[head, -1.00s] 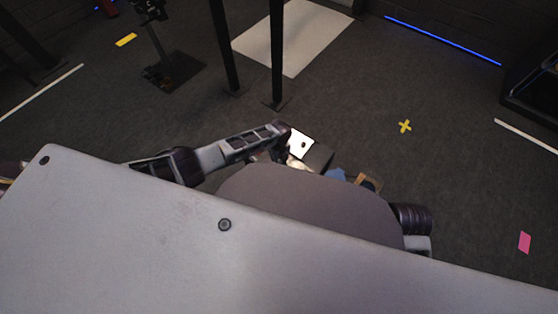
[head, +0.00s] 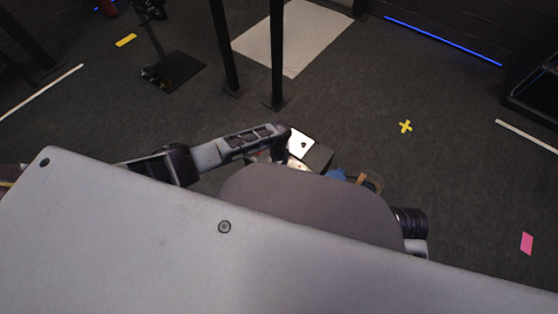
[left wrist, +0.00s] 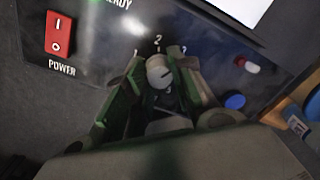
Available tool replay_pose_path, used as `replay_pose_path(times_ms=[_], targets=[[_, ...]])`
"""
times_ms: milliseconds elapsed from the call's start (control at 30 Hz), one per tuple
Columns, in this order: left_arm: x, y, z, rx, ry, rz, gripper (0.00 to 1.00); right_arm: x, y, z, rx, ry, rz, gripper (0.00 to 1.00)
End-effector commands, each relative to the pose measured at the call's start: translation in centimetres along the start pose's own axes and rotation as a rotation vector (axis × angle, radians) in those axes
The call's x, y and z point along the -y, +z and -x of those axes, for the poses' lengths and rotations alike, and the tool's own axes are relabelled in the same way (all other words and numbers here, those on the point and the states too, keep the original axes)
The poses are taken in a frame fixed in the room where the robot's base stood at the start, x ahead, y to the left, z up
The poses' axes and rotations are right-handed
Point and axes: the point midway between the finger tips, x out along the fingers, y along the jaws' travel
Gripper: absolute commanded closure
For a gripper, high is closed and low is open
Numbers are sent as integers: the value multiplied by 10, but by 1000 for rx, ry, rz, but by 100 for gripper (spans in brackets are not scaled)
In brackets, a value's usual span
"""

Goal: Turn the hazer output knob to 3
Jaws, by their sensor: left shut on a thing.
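The hazer output knob (left wrist: 159,76) is a pale round cap on a dark panel in the left wrist view, with the marks 1, 2 and 3 around its upper side. Its pointer seems to face up near 2, but the exact setting is hard to tell. My left gripper (left wrist: 157,68) is shut on the knob, a finger on each side. In the head view the hazer (head: 319,157) is a small dark box with a white top, and my left gripper (head: 284,157) reaches it; the knob is hidden there. My right gripper is not in view.
A red power switch (left wrist: 59,34) sits left of the knob. A blue button (left wrist: 235,102) and a red-and-white part (left wrist: 246,65) are to its right. Black posts (head: 278,60) stand beyond the hazer. A yellow cross (head: 405,126) marks open floor at the right.

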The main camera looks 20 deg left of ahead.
Motion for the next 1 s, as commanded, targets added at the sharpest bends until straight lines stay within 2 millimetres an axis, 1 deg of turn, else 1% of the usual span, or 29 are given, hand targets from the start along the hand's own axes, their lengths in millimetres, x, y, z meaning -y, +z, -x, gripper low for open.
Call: replay_pose_path(times_ms=[300,333,500,1000], targets=[[0,0,0,-1,0,-1,100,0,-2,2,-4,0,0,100],[0,0,0,-1,0,0,73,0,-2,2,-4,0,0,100],[0,0,0,-1,0,0,53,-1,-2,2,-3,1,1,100],[0,0,3,0,0,1,53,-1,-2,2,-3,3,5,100]])
